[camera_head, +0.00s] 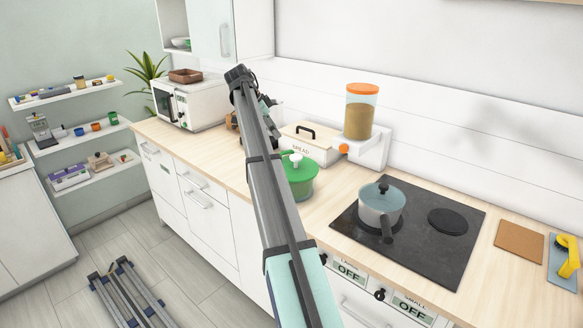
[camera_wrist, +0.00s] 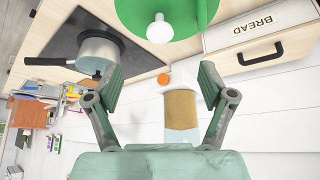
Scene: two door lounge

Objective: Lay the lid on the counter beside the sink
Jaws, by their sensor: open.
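A green pot (camera_head: 302,185) with a green lid (camera_head: 293,163) and white knob stands on the wooden counter (camera_head: 226,160). In the wrist view the green lid (camera_wrist: 190,8) and its knob show at the top edge, beyond my fingers. A light blue-grey saucepan (camera_head: 380,212) on the cooktop has a lid (camera_head: 382,196) with a dark knob. It also shows in the wrist view (camera_wrist: 97,55). My gripper (camera_wrist: 159,88) is open, with nothing held between its fingers. In the head view my arm mostly hides it. I cannot see a sink.
A white bread box (camera_head: 310,143) and a dispenser with an orange lid (camera_head: 361,112) stand behind the green pot. A microwave (camera_head: 190,100) is at the left end. A brown board (camera_head: 520,242) lies right of the black cooktop (camera_head: 415,255).

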